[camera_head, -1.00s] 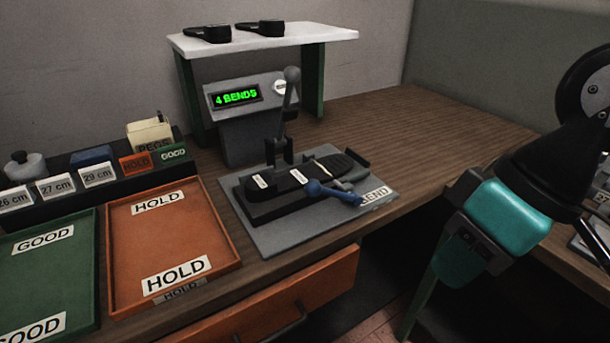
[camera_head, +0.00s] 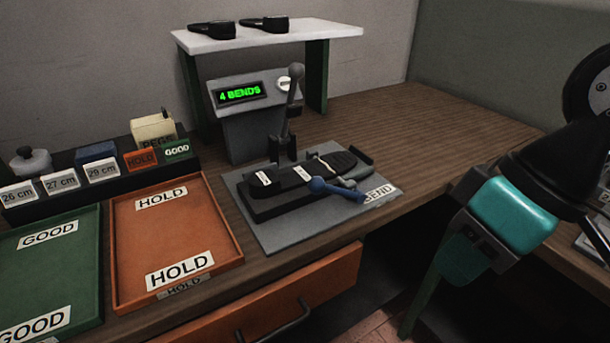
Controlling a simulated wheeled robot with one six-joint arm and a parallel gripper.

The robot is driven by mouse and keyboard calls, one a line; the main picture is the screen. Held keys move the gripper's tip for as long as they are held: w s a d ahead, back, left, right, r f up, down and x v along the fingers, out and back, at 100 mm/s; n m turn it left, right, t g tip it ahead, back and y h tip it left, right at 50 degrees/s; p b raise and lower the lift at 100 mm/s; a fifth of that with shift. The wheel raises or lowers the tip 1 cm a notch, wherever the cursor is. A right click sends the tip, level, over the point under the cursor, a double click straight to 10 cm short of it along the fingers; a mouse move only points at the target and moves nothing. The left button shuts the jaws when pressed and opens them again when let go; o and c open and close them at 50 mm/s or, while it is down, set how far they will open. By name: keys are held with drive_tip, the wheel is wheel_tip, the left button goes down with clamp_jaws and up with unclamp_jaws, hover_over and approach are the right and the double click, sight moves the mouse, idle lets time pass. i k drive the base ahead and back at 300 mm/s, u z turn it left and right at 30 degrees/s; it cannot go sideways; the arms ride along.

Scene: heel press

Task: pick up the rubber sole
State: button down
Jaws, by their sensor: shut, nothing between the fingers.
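The rubber sole (camera_head: 331,164) is black, with small white labels on it. It lies flat in the dark bending fixture on the grey plate (camera_head: 268,231), with a blue-handled clamp (camera_head: 336,190) across its near side. A grey lever with a round knob (camera_head: 296,71) stands behind it. My gripper (camera_head: 457,262), teal and dark grey, hangs at the right, past the bench's front edge and well clear of the sole. It is shut and empty; its fingertips are dark and hard to make out.
Orange HOLD (camera_head: 172,233) and green GOOD (camera_head: 50,270) trays lie at the left. A display reading "4 BENDS" (camera_head: 240,92) stands behind the plate. An orange drawer (camera_head: 305,290) is below. The bench's back right is clear.

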sight(264, 184)
drive_tip(key=u, duration=0.05)
drive_tip(key=k, duration=0.65)
drive_tip(key=u, duration=0.75)
drive_tip(key=i, duration=1.25)
drive_tip(key=z, duration=0.35)
